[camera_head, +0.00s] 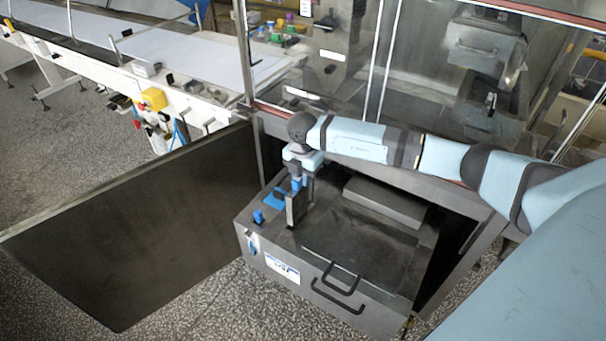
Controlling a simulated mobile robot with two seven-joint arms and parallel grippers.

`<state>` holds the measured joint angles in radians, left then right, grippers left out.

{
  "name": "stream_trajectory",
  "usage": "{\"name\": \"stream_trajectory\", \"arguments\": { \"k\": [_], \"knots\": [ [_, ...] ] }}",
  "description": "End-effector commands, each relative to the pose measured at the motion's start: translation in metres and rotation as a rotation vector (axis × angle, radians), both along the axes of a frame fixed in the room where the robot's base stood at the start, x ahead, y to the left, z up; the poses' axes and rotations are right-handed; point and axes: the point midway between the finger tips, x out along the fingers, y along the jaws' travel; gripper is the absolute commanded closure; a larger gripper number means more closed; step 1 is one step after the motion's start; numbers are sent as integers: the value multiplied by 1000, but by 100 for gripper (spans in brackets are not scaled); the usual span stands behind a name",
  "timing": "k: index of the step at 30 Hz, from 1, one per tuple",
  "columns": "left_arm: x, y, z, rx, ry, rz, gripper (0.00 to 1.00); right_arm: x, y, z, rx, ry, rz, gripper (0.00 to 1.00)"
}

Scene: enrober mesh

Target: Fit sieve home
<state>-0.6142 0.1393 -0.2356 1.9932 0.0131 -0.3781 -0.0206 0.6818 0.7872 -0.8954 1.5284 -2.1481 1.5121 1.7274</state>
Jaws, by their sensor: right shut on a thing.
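My right gripper (297,181) points down over the back left part of an open grey metal box (355,313). It is shut on the blue top of a small dark upright piece (292,211), which looks like the sieve. The piece stands at or just above the box's left section; the picture is too small to tell whether it is seated. A blue part (273,199) lies just left of it, and a blue knob (258,216) stands at the box's left corner. My left gripper is not in view.
A large dark door (130,225) stands open at left. Glazed machine panels rise behind, and a white conveyor (170,48) runs at upper left.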

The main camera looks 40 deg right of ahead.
Motion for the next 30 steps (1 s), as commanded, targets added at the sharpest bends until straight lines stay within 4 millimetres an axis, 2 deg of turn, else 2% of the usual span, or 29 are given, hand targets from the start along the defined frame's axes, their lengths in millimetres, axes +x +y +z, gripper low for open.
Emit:
{"name": "stream_trajectory", "arguments": {
  "k": [30],
  "knots": [
    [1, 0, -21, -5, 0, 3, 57, 0, 0, -42, 0, -1, 0, 100]
  ]
}}
